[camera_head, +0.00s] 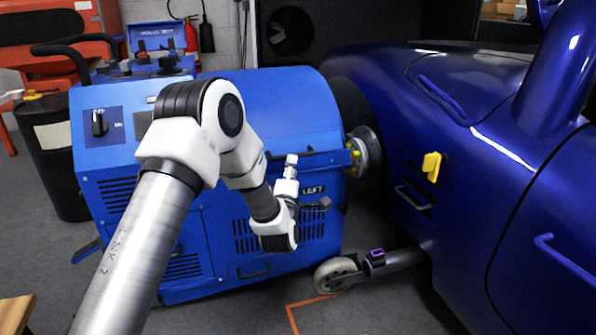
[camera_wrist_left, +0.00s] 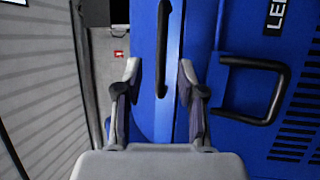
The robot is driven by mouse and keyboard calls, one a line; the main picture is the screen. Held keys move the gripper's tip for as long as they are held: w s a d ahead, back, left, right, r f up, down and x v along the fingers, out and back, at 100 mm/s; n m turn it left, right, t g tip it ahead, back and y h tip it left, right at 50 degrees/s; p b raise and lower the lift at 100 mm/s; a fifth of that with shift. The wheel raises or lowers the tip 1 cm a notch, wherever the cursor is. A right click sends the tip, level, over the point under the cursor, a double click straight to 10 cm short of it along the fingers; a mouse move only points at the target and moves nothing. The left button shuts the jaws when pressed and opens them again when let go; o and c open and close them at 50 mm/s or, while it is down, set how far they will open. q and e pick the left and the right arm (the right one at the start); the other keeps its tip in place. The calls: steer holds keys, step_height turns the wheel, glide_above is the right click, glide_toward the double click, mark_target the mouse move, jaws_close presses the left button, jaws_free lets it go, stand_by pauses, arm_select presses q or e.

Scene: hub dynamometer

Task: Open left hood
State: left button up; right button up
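The left hood (camera_head: 262,95) is the blue curved cover of the dynamometer unit marked LEFT, and it is down. Its long black handle (camera_wrist_left: 163,45) runs along the hood's lower front edge. My left gripper (camera_head: 307,181) is in front of the unit's face, with its fingers apart and nothing held. In the left wrist view the gripper (camera_wrist_left: 160,80) points at the hood, and the handle lies between the lines of its two fingers. The handle appears ahead of the fingertips; I cannot tell the exact gap. My right gripper is not in view.
A black U-shaped handle (camera_wrist_left: 257,92) is on the blue panel beside the LEFT label. A blue car (camera_head: 480,160) stands close on the right, joined near the hub (camera_head: 368,152). A caster wheel (camera_head: 337,276) is on the floor below. A black bin (camera_head: 52,150) stands at left.

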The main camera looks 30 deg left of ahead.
arm_select(q)
steer(key=b+x, duration=0.1)
steer(key=x, duration=0.5)
steer(key=shift+f+b, duration=0.2)
steer(key=shift+b, duration=0.2)
jaws_close()
steer(key=shift+r, duration=0.2)
